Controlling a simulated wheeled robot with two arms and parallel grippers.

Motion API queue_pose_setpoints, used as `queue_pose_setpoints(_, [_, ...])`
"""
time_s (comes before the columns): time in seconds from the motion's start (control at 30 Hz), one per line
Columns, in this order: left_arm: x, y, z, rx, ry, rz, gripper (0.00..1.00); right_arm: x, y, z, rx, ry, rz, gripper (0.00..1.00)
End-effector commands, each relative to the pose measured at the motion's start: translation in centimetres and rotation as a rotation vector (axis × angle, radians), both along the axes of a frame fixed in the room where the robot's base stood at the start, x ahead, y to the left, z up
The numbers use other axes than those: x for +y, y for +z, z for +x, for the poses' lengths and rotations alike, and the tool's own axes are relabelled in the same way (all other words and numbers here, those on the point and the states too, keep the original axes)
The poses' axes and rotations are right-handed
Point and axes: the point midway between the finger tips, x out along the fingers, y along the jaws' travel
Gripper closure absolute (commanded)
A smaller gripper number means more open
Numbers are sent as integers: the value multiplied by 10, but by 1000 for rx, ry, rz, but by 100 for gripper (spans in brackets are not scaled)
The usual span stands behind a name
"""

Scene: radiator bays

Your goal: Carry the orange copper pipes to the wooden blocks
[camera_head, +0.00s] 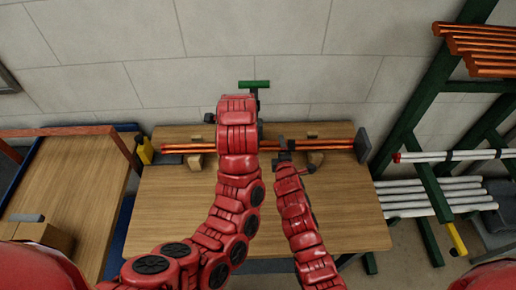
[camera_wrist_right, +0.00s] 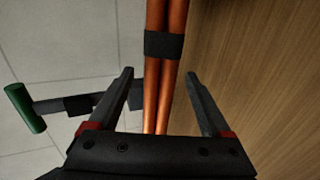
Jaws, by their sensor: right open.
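Orange copper pipes (camera_head: 335,144) lie lengthwise across the back of the wooden table, passing over the wooden blocks. One block shows at the left (camera_head: 195,161) and one at the right (camera_head: 316,158); I cannot tell whether the pipes rest on them. In the right wrist view, two pipes (camera_wrist_right: 151,95) with a black band (camera_wrist_right: 164,45) run between the fingers of my right gripper (camera_wrist_right: 160,80), which is open and not closed on them. In the head view my right gripper (camera_head: 285,150) is at the pipes, right of centre. My left arm covers part of the pipes, and its gripper is hidden behind the wrist.
Grey plate (camera_head: 362,146) and yellow piece (camera_head: 145,150) flank the pipes. A green rack (camera_head: 430,95) at right holds white tubes (camera_head: 435,196) and more copper pipes (camera_head: 480,45). The table front (camera_head: 175,210) is clear.

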Motion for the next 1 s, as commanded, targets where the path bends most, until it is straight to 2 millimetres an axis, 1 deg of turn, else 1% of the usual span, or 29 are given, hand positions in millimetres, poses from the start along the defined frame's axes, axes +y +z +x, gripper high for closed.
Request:
queue_pose_setpoints(0.4, [0, 0, 1, -1, 1, 0, 20, -4, 29, -69, -3, 5, -1, 18])
queue_pose_setpoints(0.6, [0, 0, 1, -2, 1, 0, 20, -6, 38, -93, 0, 3, 0, 18])
queue_pose_setpoints(0.73, [0, 0, 1, -2, 1, 0, 20, -6, 41, -99, -1, 3, 0, 18])
queue_pose_setpoints(1.0, [0, 0, 1, -2, 1, 0, 20, -7, 42, -100, -2, 3, 0, 18])
